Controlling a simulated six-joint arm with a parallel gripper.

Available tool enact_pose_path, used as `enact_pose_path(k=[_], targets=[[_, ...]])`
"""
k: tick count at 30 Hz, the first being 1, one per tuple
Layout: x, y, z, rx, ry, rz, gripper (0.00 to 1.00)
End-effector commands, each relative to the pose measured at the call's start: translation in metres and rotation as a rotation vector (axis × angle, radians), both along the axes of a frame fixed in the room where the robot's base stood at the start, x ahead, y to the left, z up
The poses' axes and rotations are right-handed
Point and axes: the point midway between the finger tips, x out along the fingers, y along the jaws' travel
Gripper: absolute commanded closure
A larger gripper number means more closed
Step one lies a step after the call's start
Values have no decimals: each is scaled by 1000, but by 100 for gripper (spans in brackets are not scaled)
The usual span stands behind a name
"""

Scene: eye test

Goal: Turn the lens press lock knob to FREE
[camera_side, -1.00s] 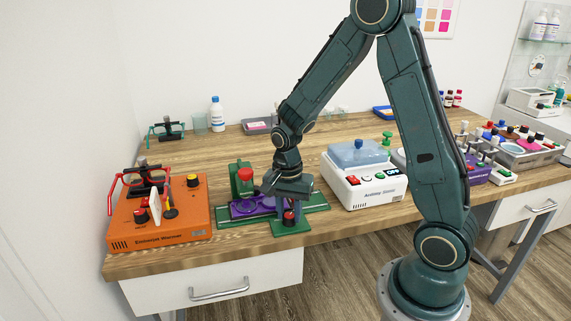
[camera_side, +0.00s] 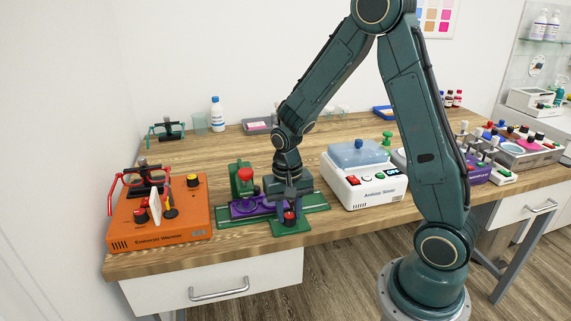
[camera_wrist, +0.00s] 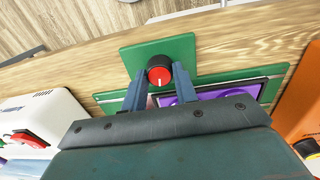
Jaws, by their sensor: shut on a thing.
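The lens press is a green base (camera_side: 230,222) with a purple plate (camera_side: 243,208) and a red-topped press head (camera_side: 246,174). Its lock knob (camera_side: 289,218), black with a red cap, stands on the green tab at the front. In the wrist view the knob (camera_wrist: 159,75) shows a short white line on its cap, directed toward the picture's bottom. My gripper (camera_wrist: 159,78) is shut on the knob from above, one blue-grey finger on each side. In the side view my gripper (camera_side: 288,208) partly hides the purple plate. No FREE mark is readable.
An orange warmer (camera_side: 160,220) with red-framed glasses stands left of the press. A white machine (camera_side: 365,185) with a blue lid stands to the right. The table's front edge lies close to the knob. Bare table shows behind the press.

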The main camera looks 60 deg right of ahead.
Motion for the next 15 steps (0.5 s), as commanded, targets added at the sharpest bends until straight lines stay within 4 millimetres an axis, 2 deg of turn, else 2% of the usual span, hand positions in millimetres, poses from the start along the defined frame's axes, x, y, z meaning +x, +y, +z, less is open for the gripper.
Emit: enact_pose_path(k=[15], targets=[[-1, 0, 0, -1, 0, 489, 94]])
